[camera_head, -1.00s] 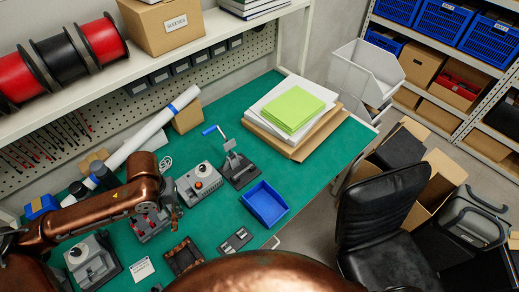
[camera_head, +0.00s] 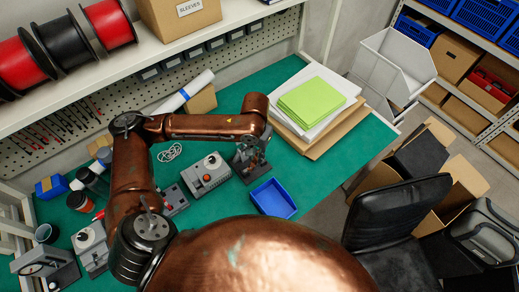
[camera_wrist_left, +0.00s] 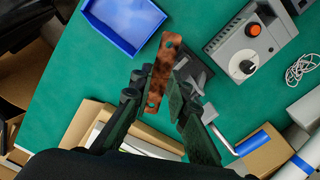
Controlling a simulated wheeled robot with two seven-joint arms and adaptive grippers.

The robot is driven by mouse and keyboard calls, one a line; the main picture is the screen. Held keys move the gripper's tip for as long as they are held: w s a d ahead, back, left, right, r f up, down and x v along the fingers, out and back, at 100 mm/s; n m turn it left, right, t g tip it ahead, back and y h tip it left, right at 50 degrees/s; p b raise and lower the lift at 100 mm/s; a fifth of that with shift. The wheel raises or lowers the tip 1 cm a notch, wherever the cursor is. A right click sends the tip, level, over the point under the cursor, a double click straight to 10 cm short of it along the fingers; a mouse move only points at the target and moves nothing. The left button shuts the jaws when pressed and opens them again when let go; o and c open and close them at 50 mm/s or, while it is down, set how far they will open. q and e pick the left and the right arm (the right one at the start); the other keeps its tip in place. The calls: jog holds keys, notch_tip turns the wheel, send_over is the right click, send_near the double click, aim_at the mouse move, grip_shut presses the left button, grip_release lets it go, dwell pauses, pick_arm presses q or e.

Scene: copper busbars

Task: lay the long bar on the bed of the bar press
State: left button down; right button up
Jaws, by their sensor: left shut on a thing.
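The long bar is a flat, mottled copper strip with holes (camera_wrist_left: 166,52). My left gripper (camera_wrist_left: 155,92) is shut on it near one end in the left wrist view, and the other end sticks out past the fingers. In the head view my left gripper (camera_head: 252,150) hangs over the bar press (camera_head: 244,172), hiding most of it. In the wrist view the dark press (camera_wrist_left: 196,74) with its blue-gripped lever (camera_wrist_left: 252,141) lies partly behind the bar and fingers. I cannot tell whether the bar touches the bed. My right gripper is not in view.
A blue tray (camera_head: 273,198) stands just right of the press. A grey box with a red button (camera_head: 206,175) stands left of it. Stacked cardboard and paper with a green top (camera_head: 311,101) lie behind right. Bare green mat (camera_head: 330,160) shows at the right.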

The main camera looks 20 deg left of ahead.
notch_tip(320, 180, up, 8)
jog(key=p, duration=0.7)
pick_arm(q)
jog(key=w+a+f+m, duration=0.1)
jog(key=w+f, duration=0.1)
jog(key=f, duration=0.3)
jog(key=w+a+f+m+b, duration=0.1)
jog(key=w+a+f+m, duration=0.1)
jog(key=w+f, duration=0.1)
jog(key=w+a+f+m, duration=0.2)
jog(key=f, duration=0.4)
jog(key=shift+w+f, duration=0.3)
notch_tip(320, 180, down, 4)
jog(key=b, duration=0.5)
jog(key=shift+f+b, duration=0.2)
jog(key=shift+b, duration=0.2)
jog(key=shift+f+b, duration=0.35)
jog(key=shift+b, duration=0.1)
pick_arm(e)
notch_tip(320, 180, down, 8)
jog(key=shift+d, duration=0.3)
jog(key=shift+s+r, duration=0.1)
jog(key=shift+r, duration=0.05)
pick_arm(q)
jog(key=shift+s+f+p, duration=0.1)
jog(key=shift+f+p, duration=0.2)
jog(key=shift+p, duration=0.05)
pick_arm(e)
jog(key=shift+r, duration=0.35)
